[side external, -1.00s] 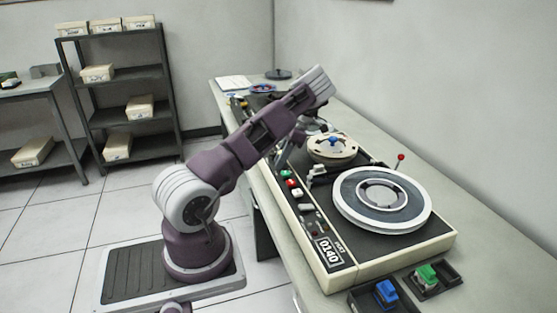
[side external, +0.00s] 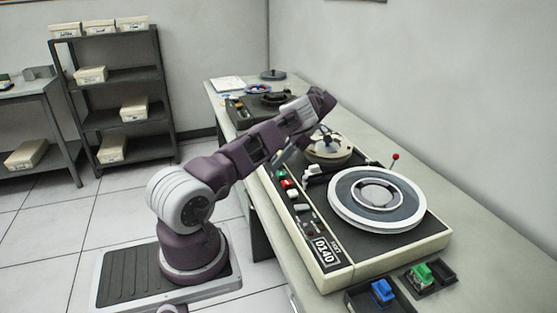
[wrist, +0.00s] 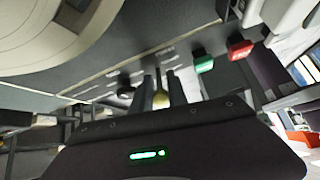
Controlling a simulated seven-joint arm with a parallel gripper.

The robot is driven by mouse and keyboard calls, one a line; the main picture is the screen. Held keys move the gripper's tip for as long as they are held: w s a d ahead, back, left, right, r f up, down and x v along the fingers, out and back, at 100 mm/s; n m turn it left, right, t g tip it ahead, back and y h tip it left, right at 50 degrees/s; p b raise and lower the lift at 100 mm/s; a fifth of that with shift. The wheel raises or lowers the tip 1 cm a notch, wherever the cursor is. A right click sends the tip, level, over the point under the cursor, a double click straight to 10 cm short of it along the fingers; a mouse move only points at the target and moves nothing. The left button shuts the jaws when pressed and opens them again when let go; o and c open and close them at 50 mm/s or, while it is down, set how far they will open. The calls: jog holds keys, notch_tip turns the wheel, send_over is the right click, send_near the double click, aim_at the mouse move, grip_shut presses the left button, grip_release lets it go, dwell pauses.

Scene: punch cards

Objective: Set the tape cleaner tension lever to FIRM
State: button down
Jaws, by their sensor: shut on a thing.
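The tape cleaner (side external: 437,242) is a cream and black machine on the bench, with a plate reading 0140. My gripper (wrist: 164,88) points at its control panel in the wrist view. The fingers are shut on a small pale yellow knob (wrist: 161,99), apparently the tip of a lever. The lever's shaft and base are mostly hidden by the fingers. Pale lettering lines (wrist: 150,52) mark the panel beside it, but I cannot read them or tell the lever's setting. In the side view my arm largely hides the gripper and the lever.
A green button (wrist: 204,64) and a red button (wrist: 239,50) sit close to the right of my fingers. A large reel (side external: 377,197) and a smaller reel (side external: 328,149) stand on the deck. A red-tipped lever (side external: 396,157) rises behind. Blue and green items (side external: 382,291) lie in trays at the front.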

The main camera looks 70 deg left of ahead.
aim_at(279, 153)
jog(key=shift+f, duration=0.1)
jog(key=c, duration=1.4)
grip_release()
jog(key=shift+o, duration=0.2)
notch_tip(279, 153, up, 10)
jog(key=shift+r, duration=0.1)
